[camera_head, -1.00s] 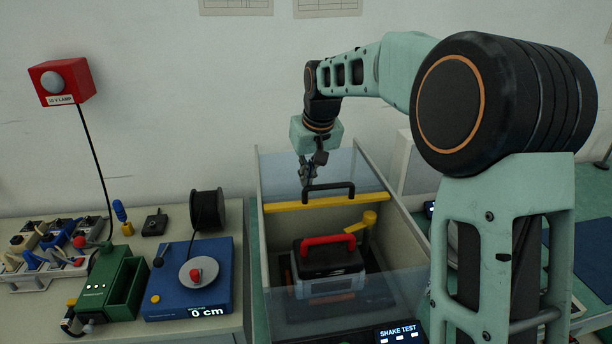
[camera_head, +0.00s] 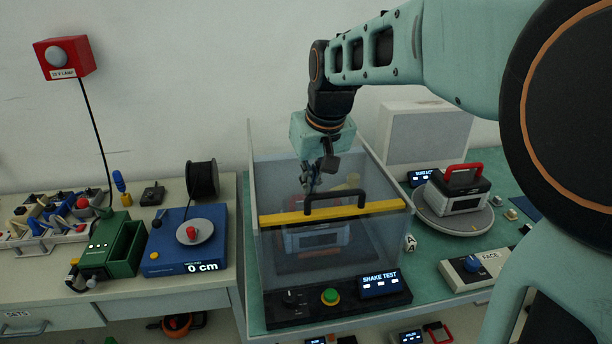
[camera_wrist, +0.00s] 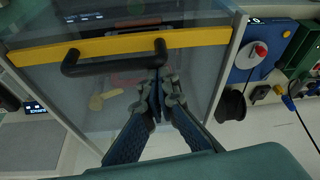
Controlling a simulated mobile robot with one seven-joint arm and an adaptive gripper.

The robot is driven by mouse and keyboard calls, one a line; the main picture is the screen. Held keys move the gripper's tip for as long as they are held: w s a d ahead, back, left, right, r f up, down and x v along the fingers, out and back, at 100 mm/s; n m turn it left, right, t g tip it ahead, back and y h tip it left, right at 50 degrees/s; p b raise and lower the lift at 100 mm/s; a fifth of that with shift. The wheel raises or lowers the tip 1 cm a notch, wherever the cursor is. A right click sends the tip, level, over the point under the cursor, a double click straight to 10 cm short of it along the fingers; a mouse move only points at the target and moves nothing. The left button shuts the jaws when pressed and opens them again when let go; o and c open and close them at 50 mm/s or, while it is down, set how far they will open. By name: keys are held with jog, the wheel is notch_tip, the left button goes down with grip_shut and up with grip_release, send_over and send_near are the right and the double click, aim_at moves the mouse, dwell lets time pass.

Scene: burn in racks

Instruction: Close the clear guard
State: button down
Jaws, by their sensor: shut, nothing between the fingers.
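The clear guard (camera_head: 382,238) is a see-through panel with a yellow bar (camera_head: 280,218) and a black handle (camera_head: 335,196) on top. The bar lies across the front of the shake test box, and the panel seems to cover the front. A case with a red handle (camera_head: 318,240) sits inside, seen through the panel. My gripper (camera_head: 309,187) is shut and empty, just behind the left end of the handle. In the wrist view my fingertips (camera_wrist: 160,84) are close to one end of the handle (camera_wrist: 110,64); contact is unclear.
The shake test panel (camera_head: 345,305) has a green button (camera_head: 330,296). To the left are a blue device (camera_head: 186,243) and a green box (camera_head: 120,250). To the right, another red-handled case (camera_head: 458,190) stands on a round plate by a grey box (camera_head: 424,135).

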jog(key=shift+s+d, duration=0.2)
jog(key=shift+s, duration=0.95)
jog(key=shift+f, duration=0.1)
jog(key=shift+s, duration=0.1)
